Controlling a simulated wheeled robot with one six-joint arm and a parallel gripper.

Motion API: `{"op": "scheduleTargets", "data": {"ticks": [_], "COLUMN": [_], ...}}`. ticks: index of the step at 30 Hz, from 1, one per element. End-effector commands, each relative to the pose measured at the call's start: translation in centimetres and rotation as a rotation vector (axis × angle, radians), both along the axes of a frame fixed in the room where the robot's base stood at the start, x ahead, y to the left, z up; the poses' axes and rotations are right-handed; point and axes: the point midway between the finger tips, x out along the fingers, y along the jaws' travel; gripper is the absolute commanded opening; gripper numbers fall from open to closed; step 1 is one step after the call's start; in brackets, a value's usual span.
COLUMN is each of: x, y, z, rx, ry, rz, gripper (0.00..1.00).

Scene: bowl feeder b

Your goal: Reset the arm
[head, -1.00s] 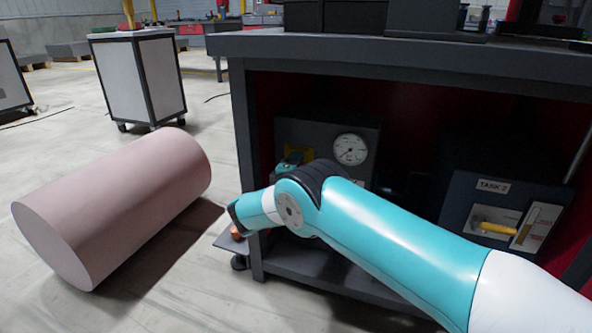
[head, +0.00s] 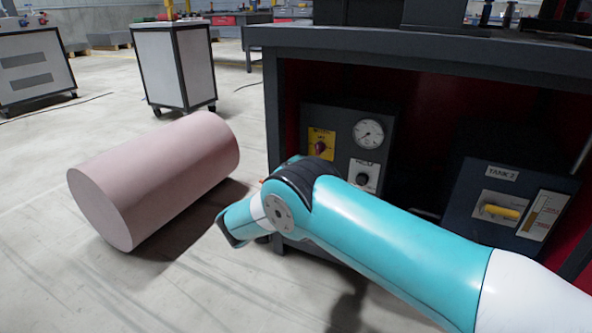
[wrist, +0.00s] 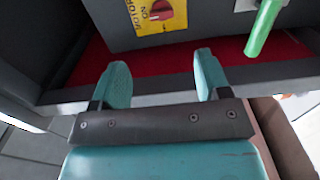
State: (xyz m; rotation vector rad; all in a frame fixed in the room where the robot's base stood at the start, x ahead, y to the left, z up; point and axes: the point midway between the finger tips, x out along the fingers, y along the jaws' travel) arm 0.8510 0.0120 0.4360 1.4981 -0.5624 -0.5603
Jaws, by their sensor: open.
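My gripper (wrist: 162,82) is open in the wrist view, its two teal fingers apart with nothing between them. It faces the lower shelf of the dark workbench, just short of a control panel with a yellow plate and red rotary switch (wrist: 157,10). In the head view my teal arm crosses the front of the workbench, and the gripper's fingers are hidden behind it. The same panel (head: 385,108), with a round gauge (head: 369,133) and a yellow-plated red knob (head: 321,147), stands in the bench's left bay.
The workbench top edge (head: 420,45) overhangs the bays. A Tank 2 box (head: 475,235) with a yellow handle stands at right. A pink cylinder (head: 160,180) lies on the floor at left. A green rod (wrist: 264,28) is near the gripper's right. Open floor lies front left.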

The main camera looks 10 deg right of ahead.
Motion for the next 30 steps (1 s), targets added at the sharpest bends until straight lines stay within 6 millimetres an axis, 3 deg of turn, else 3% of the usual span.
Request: {"op": "scheduleTargets", "data": {"ticks": [9, 17, 20, 25, 30], "x": [-0.6, -0.5, -0.1, 0.3, -3.1], "y": [1.8, 2.2, 1.9, 0.9, 0.5], "z": [0.0, 0.3, 1.7, 6.7, 12.1], "rx": [0.001, 0.01, 0.078, 0.366, 0.708], "ry": [-0.001, 0.002, 0.018, 0.113, 0.266], "rz": [0.007, 0.012, 0.014, 0.02, 0.017], "gripper": [0.7, 0.7, 0.7, 0.7, 0.7]}}
